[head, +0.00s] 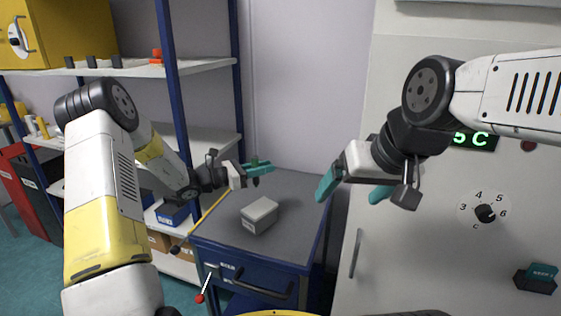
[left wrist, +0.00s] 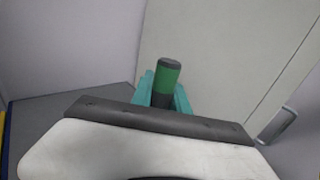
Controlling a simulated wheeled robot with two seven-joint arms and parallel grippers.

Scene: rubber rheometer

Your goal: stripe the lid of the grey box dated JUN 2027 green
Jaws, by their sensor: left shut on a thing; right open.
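A grey box (head: 259,216) with a pale lid sits on the dark top of a blue drawer cabinet (head: 227,229). A label shows on its front, too small to read. My left gripper (head: 262,168) is shut on a dark marker with a green band (left wrist: 168,78), held upright between the teal fingers. It is above the cabinet top, behind the box in the head view and apart from it. The marker's lower part is hidden by the gripper in the left wrist view. My right gripper (head: 352,190) is open and empty, right of the box, in front of the pale cabinet.
A pale cabinet (head: 385,240) with a dial (head: 485,213) and a green display (head: 472,139) stands at the right. Blue-framed shelves (head: 140,70) stand at the left, with a blue bin (head: 172,214) low down. The cabinet top around the box is clear.

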